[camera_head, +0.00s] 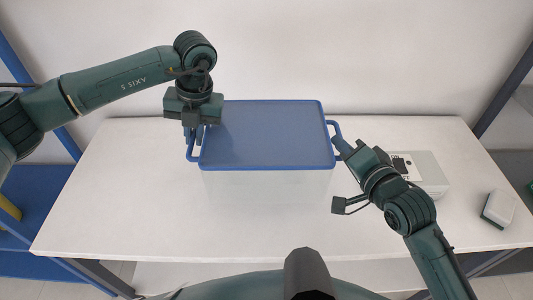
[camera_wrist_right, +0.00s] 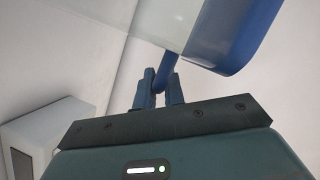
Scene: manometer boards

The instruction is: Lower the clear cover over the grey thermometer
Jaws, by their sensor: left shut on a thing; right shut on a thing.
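The clear cover has a blue top panel (camera_head: 265,135), faint see-through walls and a blue handle at each side. It is level over the middle of the table; whether its lower rim touches the table is unclear. My left gripper (camera_head: 193,134) is shut on the left handle. My right gripper (camera_head: 338,146) is shut on the right handle. The right wrist view shows that handle between the fingers (camera_wrist_right: 160,88), beside the cover's blue edge (camera_wrist_right: 240,40). I cannot make out a grey thermometer beneath the cover; the opaque top blocks the view from above.
A pale grey box with a dark-marked panel (camera_head: 428,172) stands on the white table (camera_head: 110,215) right of the cover, partly behind my right arm. The table's left and front are clear.

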